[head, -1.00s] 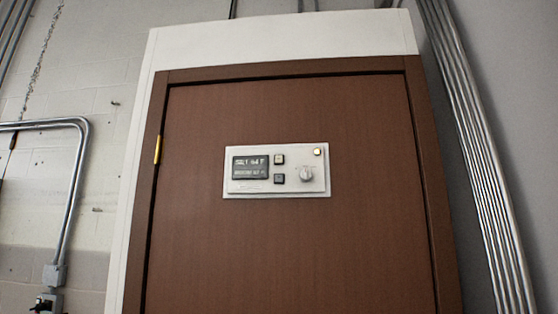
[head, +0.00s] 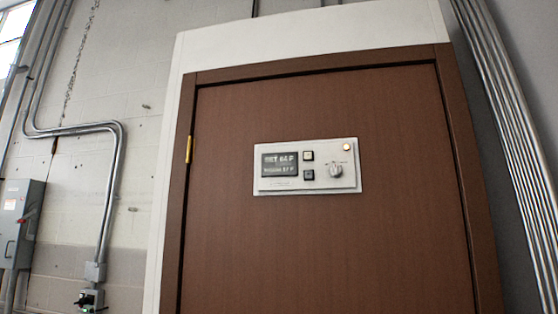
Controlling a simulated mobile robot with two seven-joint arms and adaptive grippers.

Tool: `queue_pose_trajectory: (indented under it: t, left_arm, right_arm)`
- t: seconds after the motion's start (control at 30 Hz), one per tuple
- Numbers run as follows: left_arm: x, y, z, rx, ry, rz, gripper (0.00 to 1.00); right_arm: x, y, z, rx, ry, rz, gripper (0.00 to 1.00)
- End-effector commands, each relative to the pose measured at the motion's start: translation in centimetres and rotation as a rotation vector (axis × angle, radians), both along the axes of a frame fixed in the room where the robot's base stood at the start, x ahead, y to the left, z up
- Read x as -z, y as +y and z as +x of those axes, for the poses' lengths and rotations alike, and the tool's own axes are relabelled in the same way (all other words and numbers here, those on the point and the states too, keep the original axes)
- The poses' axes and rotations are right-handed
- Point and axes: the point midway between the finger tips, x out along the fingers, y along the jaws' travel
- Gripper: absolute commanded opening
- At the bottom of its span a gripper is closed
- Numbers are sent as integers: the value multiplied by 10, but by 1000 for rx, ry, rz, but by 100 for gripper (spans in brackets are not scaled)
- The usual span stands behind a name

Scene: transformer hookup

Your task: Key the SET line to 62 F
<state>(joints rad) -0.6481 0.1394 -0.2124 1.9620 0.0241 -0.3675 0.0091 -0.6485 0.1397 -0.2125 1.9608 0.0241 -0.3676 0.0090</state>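A white thermostat panel (head: 306,166) is mounted on a brown door in the middle of the head view. Its dark display (head: 280,163) shows a top line that reads SET 64 F. A second, smaller line below it looks like it ends in 67 F, but it is hard to read. Right of the display are a pale upper button (head: 308,156) and a dark lower button (head: 308,175). Neither of my grippers is in view.
The brown door (head: 320,245) sits in a brown frame with a white surround. Metal conduits (head: 515,140) run down the right wall. At left are a bent conduit (head: 112,190), a grey electrical box (head: 20,222) and a small outlet box (head: 90,299).

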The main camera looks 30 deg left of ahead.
Motion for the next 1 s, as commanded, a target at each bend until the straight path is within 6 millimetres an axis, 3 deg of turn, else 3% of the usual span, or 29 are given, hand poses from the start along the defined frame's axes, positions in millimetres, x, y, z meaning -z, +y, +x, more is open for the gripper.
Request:
queue_pose_trajectory:
  t: [0.3, 0.43, 0.47, 1.0]
  left_arm:
    - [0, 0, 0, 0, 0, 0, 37]
    - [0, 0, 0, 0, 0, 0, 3]
    - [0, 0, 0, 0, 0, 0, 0]
    - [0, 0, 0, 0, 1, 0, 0]
  right_arm:
    - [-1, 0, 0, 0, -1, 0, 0]
    - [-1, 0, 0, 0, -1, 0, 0]
    - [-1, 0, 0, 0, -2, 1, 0]
    - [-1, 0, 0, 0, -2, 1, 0]
